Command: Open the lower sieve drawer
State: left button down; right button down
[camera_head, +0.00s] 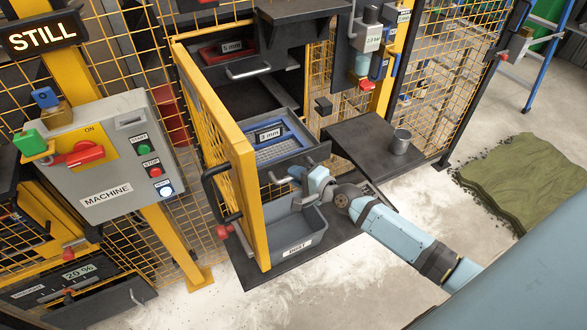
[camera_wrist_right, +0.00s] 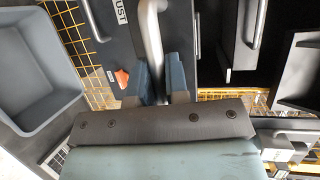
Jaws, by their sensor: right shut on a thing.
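My left gripper is not in view.
A grey dust bin (camera_head: 290,230) sits below the drawer; it also shows in the wrist view (camera_wrist_right: 38,62). A yellow mesh door (camera_head: 242,190) stands open to the left. A dark side table (camera_head: 370,145) with a metal cup (camera_head: 401,142) is at the right.

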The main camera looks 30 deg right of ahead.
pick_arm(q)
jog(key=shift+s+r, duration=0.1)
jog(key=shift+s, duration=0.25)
pick_arm(e)
jog(key=shift+s, duration=0.75)
jog(key=c, duration=1.1)
grip_release()
jog(key=shift+c, duration=0.2)
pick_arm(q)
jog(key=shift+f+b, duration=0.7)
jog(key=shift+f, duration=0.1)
pick_arm(e)
jog(key=v, duration=1.3)
jog(key=shift+s, duration=0.4)
jog(key=shift+d+r, duration=0.1)
